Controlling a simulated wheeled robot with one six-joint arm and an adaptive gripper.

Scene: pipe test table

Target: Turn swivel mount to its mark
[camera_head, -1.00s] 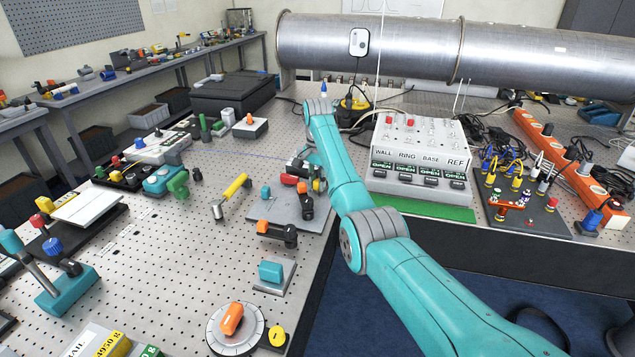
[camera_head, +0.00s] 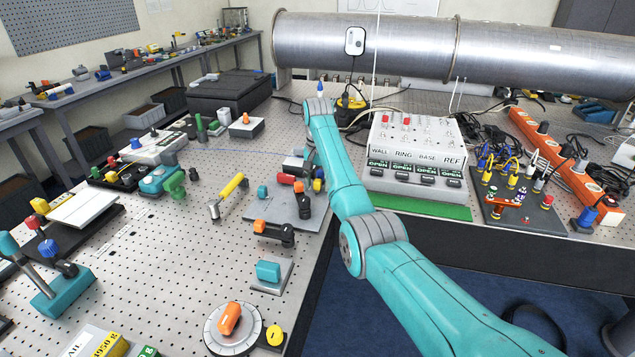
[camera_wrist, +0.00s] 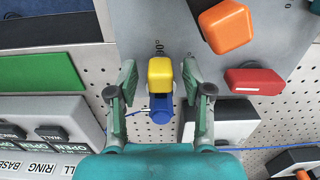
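In the wrist view a yellow block (camera_wrist: 160,74) with a blue round part (camera_wrist: 161,108) below it stands at the edge of a grey plate (camera_wrist: 195,60). I take this to be the swivel mount, but cannot be sure. Small dark marks are on the plate just above it. My gripper (camera_wrist: 160,82) is open, with one finger on each side of the yellow block and a visible gap at both sides. In the head view the grey plate (camera_head: 290,217) lies left of my arm; my arm hides the gripper.
An orange block (camera_wrist: 226,26) and a red block (camera_wrist: 254,81) stand close right of my gripper. A white and black box (camera_wrist: 222,120) is below right. The switch box (camera_head: 415,150) on a green mat (camera_head: 430,208) stands right of my arm. A large pipe (camera_head: 400,43) crosses behind.

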